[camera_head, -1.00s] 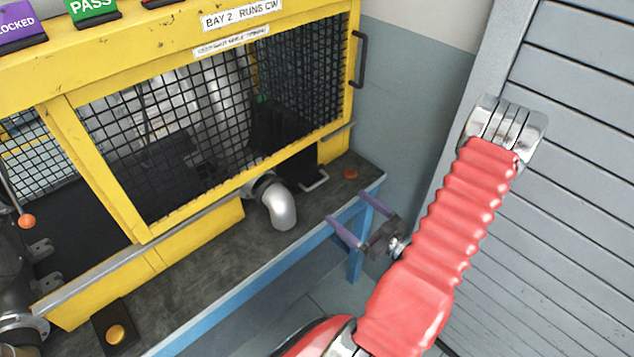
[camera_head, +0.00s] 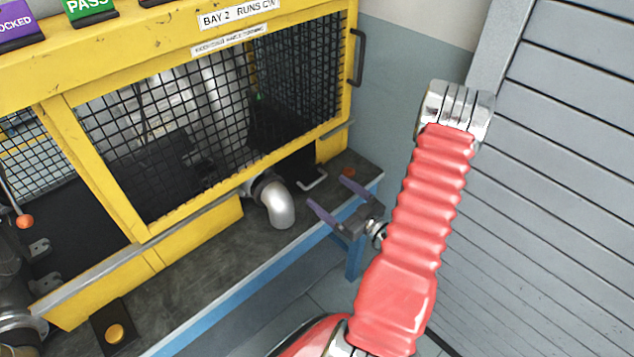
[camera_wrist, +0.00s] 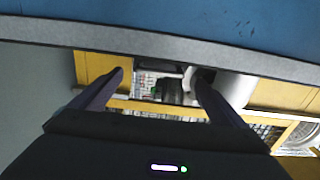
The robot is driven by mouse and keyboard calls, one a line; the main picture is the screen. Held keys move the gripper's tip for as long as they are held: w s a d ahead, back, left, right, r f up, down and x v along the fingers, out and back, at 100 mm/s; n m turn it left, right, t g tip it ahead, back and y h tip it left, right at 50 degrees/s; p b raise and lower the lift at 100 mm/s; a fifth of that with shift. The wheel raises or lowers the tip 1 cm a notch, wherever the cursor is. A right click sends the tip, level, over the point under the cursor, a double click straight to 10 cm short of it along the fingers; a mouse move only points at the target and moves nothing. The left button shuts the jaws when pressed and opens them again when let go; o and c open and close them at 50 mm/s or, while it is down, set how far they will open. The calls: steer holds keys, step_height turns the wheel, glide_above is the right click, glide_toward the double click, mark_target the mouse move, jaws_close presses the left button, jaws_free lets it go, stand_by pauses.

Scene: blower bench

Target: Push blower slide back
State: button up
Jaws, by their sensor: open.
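The blower's silver elbow outlet (camera_head: 277,205) sticks out under the yellow mesh guard and hangs over the dark bench top. To its right, a pale U-shaped handle (camera_head: 314,181) lies low at the guard's lower opening; I take it to belong to the slide, whose body is dark and mostly hidden behind the mesh. My gripper (camera_head: 328,192) is open and empty at the bench's front edge, its two purple fingers pointing toward the handle, apparently apart from it. In the wrist view the fingers (camera_wrist: 155,76) stand spread, with the silver elbow (camera_wrist: 236,85) beyond the right one.
The bench's blue front rail (camera_head: 215,305) crosses the wrist view's top. Grey slatted panels (camera_head: 570,190) stand to the right.

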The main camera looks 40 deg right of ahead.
mark_target(317, 182)
steer(key=shift+w+a, duration=0.1)
steer(key=shift+w, duration=3.2)
steer(key=c, duration=1.5)
